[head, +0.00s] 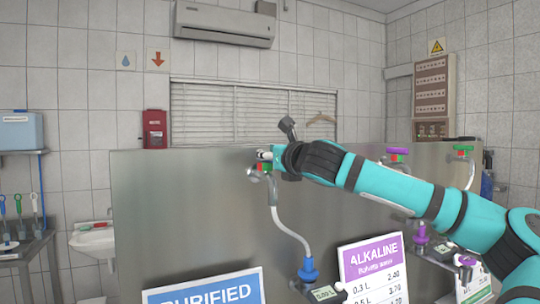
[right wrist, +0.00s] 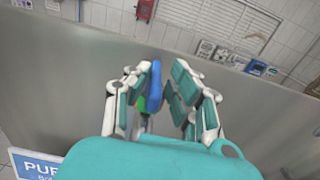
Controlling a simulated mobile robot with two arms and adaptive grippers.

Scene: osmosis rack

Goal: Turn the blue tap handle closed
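The blue tap handle (right wrist: 154,86) shows in the right wrist view, between the two fingers of my right gripper (right wrist: 160,88). The left finger is close beside it; I cannot tell whether it touches. A gap shows between the handle and the right finger. A green part (right wrist: 141,104) sits just below the handle. In the head view my right gripper (head: 265,156) is at the tap (head: 256,172) on the steel panel, and the blue handle is hidden behind it. A clear hose runs down from this tap. My left gripper is not in view.
The steel panel (head: 180,220) fills the middle. Taps with a purple handle (head: 397,152) and a green handle (head: 463,149) are to the right. Purified (head: 205,290) and alkaline (head: 372,270) signs are below. A sink (head: 92,243) is at left.

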